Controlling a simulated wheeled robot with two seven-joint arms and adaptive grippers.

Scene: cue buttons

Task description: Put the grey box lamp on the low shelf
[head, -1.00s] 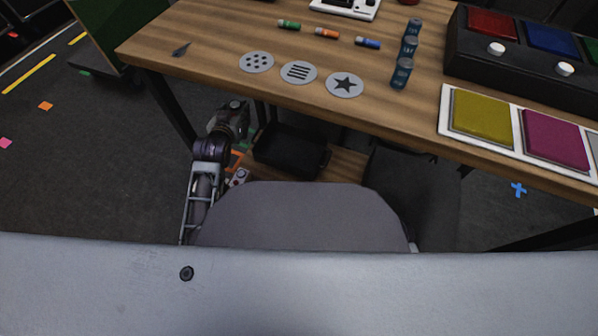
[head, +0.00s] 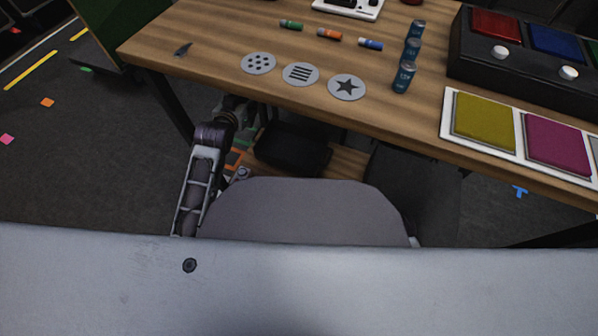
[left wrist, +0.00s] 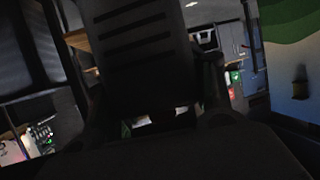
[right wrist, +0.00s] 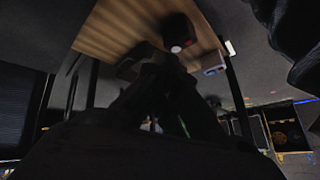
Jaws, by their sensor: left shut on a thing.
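In the left wrist view, a dark box with several slots, which looks like the grey box lamp (left wrist: 135,45), fills the space between the fingers of my left gripper (left wrist: 152,112). The gripper is shut on it. In the head view, my left gripper (head: 238,106) is under the table's front edge, mostly hidden, and I cannot make out the lamp there. The low shelf (head: 348,164) is a wooden board under the table, partly hidden by my body.
A black tray (head: 292,150) sits on the low shelf, right of my left gripper. The tabletop (head: 215,32) overhangs the shelf, with a table leg (head: 172,105) at left. Discs, markers, cans and button panels lie on top. A dark block (head: 412,190) stands right of the shelf.

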